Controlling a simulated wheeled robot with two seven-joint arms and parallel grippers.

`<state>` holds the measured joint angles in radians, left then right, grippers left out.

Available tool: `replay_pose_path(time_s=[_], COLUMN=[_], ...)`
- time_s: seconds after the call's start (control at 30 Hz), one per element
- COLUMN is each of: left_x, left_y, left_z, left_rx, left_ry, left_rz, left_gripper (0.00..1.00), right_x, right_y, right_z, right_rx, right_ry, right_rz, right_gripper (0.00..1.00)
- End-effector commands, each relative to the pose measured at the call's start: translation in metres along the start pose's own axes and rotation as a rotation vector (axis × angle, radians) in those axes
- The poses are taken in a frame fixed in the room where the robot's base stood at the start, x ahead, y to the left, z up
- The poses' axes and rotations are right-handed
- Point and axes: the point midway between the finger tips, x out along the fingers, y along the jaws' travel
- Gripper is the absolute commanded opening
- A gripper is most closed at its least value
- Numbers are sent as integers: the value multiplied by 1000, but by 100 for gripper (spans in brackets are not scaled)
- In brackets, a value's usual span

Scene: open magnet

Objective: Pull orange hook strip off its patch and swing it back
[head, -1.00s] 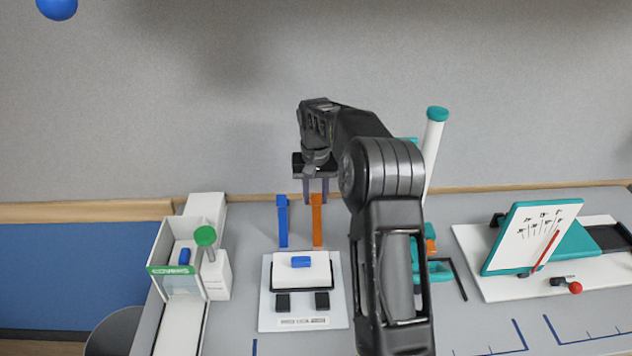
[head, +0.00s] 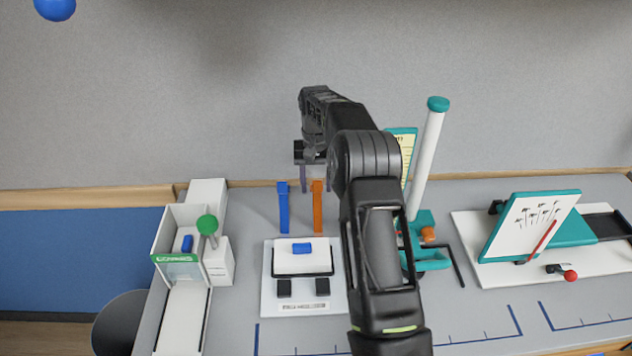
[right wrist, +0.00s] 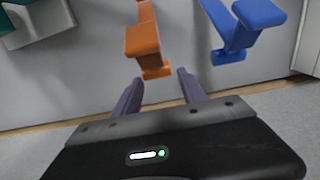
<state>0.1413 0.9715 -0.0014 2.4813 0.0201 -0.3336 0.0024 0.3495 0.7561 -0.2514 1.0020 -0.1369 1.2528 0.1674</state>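The orange hook strip (head: 318,212) lies flat on the table's far part, beside a blue strip (head: 283,212). In the right wrist view the orange strip (right wrist: 143,38) has a raised tab at its near end, and the blue strip (right wrist: 238,30) lies to its right. My right gripper (right wrist: 158,80) is open, its two purple-grey fingers either side of the orange tab's end, with gaps visible. In the head view it hangs over the far end of the strips. I cannot tell whether a finger touches the tab. The patch under the strip is hidden. My left gripper is not in view.
A white box with two black pads and a blue block (head: 302,248) stands in front of the strips. A white dispenser (head: 184,300) is at left. A teal stand with a white tube (head: 427,150) is partly behind my arm; a teal-framed board (head: 528,228) is at right.

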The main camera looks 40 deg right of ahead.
Motion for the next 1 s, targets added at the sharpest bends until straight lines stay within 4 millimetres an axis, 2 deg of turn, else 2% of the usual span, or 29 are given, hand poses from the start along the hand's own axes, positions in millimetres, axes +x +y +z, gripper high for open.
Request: replay_pose_path(time_s=[0.47,0.77,0.97,1.0], left_x=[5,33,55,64], left_y=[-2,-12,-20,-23], left_z=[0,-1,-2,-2], left_rx=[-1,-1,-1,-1], left_ry=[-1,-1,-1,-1], left_rz=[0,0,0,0], left_gripper=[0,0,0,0], right_x=[-6,-20,-37,-42], right_y=[-2,-2,-2,-2], right_z=[1,9,21,25], right_rx=[-2,-3,-4,-1], right_ry=[21,147,290,289], right_rz=[-3,-5,-6,-7], right_gripper=[53,53,53,53])
